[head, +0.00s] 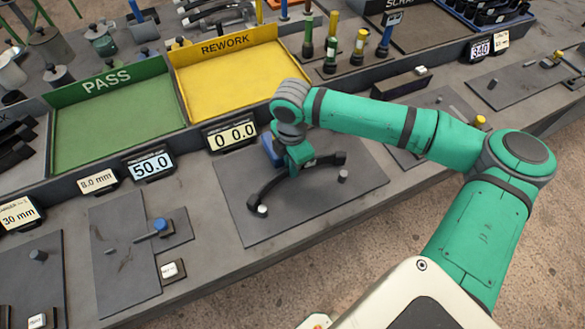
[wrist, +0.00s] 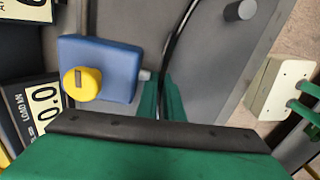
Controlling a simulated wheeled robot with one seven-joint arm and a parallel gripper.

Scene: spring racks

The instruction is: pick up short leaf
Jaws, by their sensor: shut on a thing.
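The short leaf (head: 271,187) is a dark, curved strip over the grey plate in front of the yellow tray. My gripper (head: 299,166) is shut on the middle of it, coming from above. The leaf's two ends stick out to either side, near two small pale-topped pegs. I cannot tell whether it touches the plate. In the wrist view the leaf (wrist: 177,40) is seen edge-on as a thin dark curve running up from between the green fingertips (wrist: 161,98). Its lower part is hidden by my gripper.
A blue block with a yellow knob (wrist: 82,84) stands close beside the fingers. A peg (head: 343,176) is on the plate (head: 350,198). Behind are the yellow REWORK tray (head: 228,80), the green PASS tray (head: 115,122), a 0.0 display (head: 232,134) and upright tools (head: 332,50).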

